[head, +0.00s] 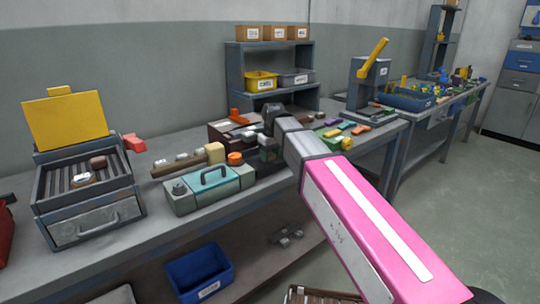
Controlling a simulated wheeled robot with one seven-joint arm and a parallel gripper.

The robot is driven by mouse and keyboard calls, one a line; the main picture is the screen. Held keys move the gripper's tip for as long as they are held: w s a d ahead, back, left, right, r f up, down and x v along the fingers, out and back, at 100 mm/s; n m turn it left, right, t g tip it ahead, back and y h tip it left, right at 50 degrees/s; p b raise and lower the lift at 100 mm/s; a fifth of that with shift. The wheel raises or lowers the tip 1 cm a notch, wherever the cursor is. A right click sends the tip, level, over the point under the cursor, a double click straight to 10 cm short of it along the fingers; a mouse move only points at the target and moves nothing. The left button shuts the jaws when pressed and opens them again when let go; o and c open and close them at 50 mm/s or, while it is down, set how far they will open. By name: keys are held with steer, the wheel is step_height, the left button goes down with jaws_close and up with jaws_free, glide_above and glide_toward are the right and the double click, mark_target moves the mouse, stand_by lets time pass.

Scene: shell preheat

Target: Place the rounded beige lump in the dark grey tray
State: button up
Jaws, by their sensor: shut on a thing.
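My gripper (268,152) hangs over the middle of the bench, pointing down, just right of the teal-topped box. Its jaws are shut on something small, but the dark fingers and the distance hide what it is. The dark grey tray (58,190), with a ribbed floor, is at the far left of the bench under a raised yellow lid. A larger beige block (215,153) stands at the right end of a wooden rack, left of my gripper.
The wooden rack (165,170) holds several small labelled pieces. The teal-topped box (210,187) with a handle stands in front of it, with an orange cylinder (235,158) behind. A red piece (134,142) is beside the tray. A shelf (235,60) with bins stands behind.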

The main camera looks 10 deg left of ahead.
mark_target(272, 155)
steer(key=shift+f, duration=0.1)
steer(key=o, duration=1)
step_height(272, 155, up, 12)
steer(key=d, duration=0.1)
steer(key=shift+s, duration=0.45)
